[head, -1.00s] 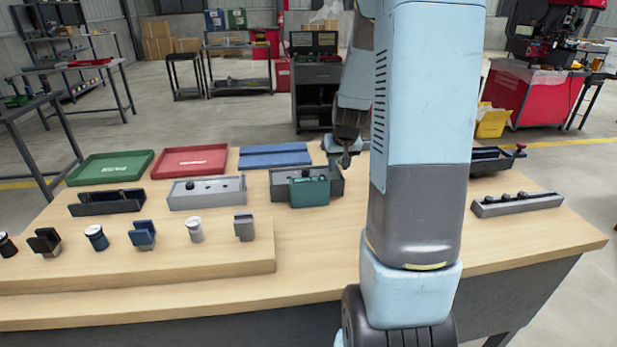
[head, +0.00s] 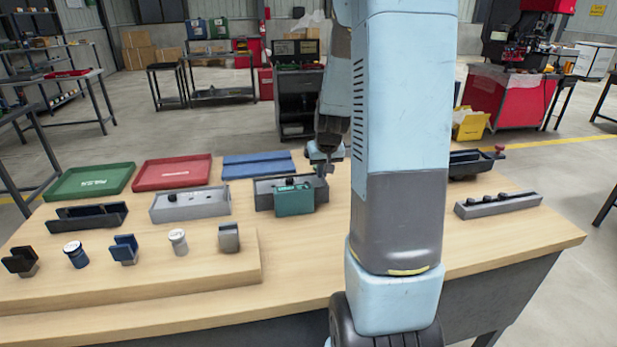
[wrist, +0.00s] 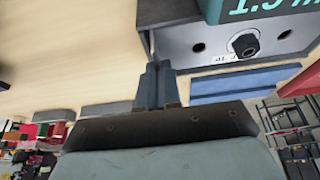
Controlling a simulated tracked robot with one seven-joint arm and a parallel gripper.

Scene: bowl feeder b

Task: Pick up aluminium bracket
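A small grey bracket (head: 229,237), the one that looks like aluminium, stands upright at the right end of the raised wooden step in the head view. My gripper (head: 325,168) is at the back of the table, above and behind the dark grey bin with a green front plate (head: 295,200), well away from the bracket. In the wrist view my gripper's fingers (wrist: 157,80) are close together beside the bin (wrist: 180,40), with nothing clearly held. Whether they touch the bin cannot be told. The bracket is not seen in the wrist view.
A blue bracket (head: 124,249), a black bracket (head: 20,261) and two capped cylinders share the step (head: 200,275). Behind are a light grey bin (head: 190,206), a black holder (head: 87,217) and green, red and blue trays. A grey bar (head: 498,205) lies at right.

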